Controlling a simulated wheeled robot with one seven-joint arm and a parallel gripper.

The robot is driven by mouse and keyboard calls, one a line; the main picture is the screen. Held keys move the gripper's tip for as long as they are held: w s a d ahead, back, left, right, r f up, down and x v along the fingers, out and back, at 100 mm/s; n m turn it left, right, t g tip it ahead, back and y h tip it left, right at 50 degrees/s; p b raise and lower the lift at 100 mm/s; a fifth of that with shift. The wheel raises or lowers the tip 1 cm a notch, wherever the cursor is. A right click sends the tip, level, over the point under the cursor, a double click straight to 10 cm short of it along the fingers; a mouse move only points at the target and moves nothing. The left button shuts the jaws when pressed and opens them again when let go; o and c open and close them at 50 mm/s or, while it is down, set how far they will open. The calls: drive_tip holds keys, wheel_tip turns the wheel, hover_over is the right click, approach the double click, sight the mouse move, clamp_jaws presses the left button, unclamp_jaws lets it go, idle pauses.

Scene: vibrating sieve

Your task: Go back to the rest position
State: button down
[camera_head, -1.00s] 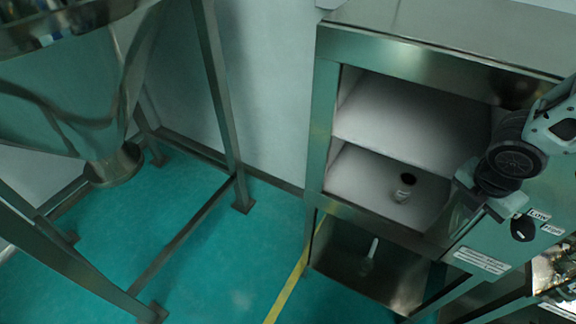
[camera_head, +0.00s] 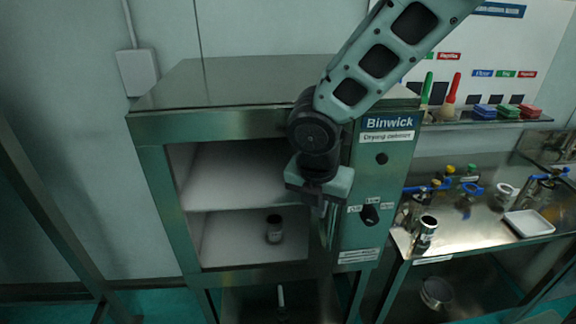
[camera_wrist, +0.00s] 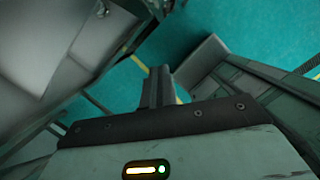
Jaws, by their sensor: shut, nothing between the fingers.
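My gripper (camera_head: 322,207) hangs in front of the drying cabinet (camera_head: 160,128), at the right edge of its open compartment, beside the control panel. In the wrist view its fingers (camera_wrist: 157,88) are together with nothing between them. The cabinet has two shelf spaces, and a small jar with a dark top (camera_head: 274,229) stands on the lower one. My gripper is apart from the jar, to its right.
A steel bench (camera_head: 450,225) at the right holds several bottles, a metal cup (camera_head: 426,232) and a white tray (camera_head: 529,223). A shelf above it bears brushes and coloured boxes. A dark metal frame post (camera_head: 45,215) stands at the left.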

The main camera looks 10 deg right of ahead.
drive_tip(key=s+f+m+g+y+b, duration=0.1)
drive_tip(key=s+f+m+b, duration=0.3)
drive_tip(key=s+m, duration=0.6)
drive_tip(key=s+a+f+m+g+y+b, duration=0.1)
drive_tip(key=s+f+m+b, duration=0.2)
drive_tip(key=s+m+b, duration=0.5)
drive_tip(key=s+m, duration=0.2)
drive_tip(key=m, duration=0.1)
drive_tip(key=shift+f, duration=0.4)
